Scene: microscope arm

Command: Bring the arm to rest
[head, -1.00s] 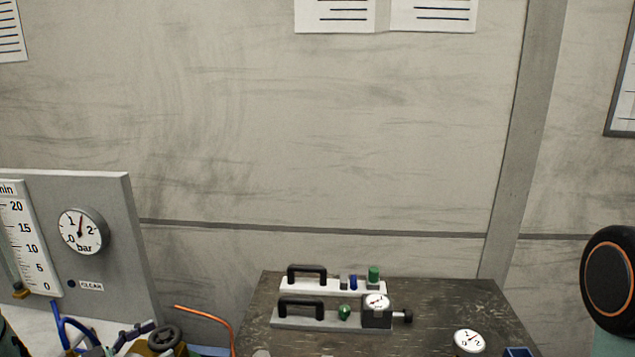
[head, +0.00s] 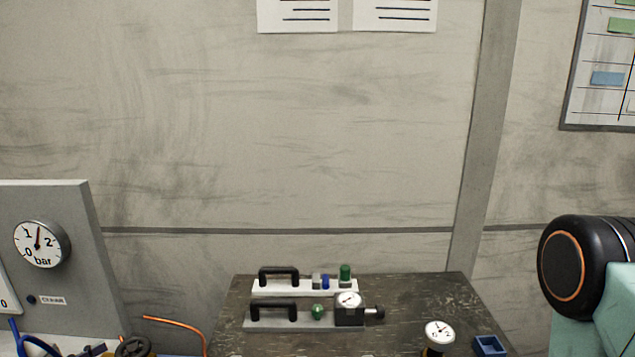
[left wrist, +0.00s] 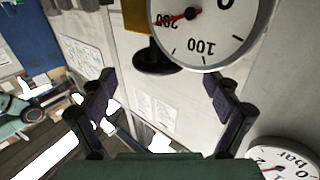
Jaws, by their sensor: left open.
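My left gripper (left wrist: 160,88) shows in the left wrist view with its two dark fingers spread wide apart. Nothing is between the fingertips that I can see being held. A large round dial gauge (left wrist: 208,40) and a black knob (left wrist: 155,62) on a yellow part show beyond the fingers, near the top; I cannot tell their distance. In the head view, a black joint with an orange ring and teal cover of what looks like my own arm (head: 575,265) is at the right edge. Neither gripper shows in the head view. No microscope arm is recognisable.
A dark bench top (head: 420,295) holds two handled plates (head: 300,318), a small gauge (head: 438,333) and a blue box (head: 489,346). A grey panel (head: 70,215) with a bar gauge stands left, with an orange tube (head: 175,323) beside it. Another gauge (left wrist: 283,160) is lower right in the wrist view.

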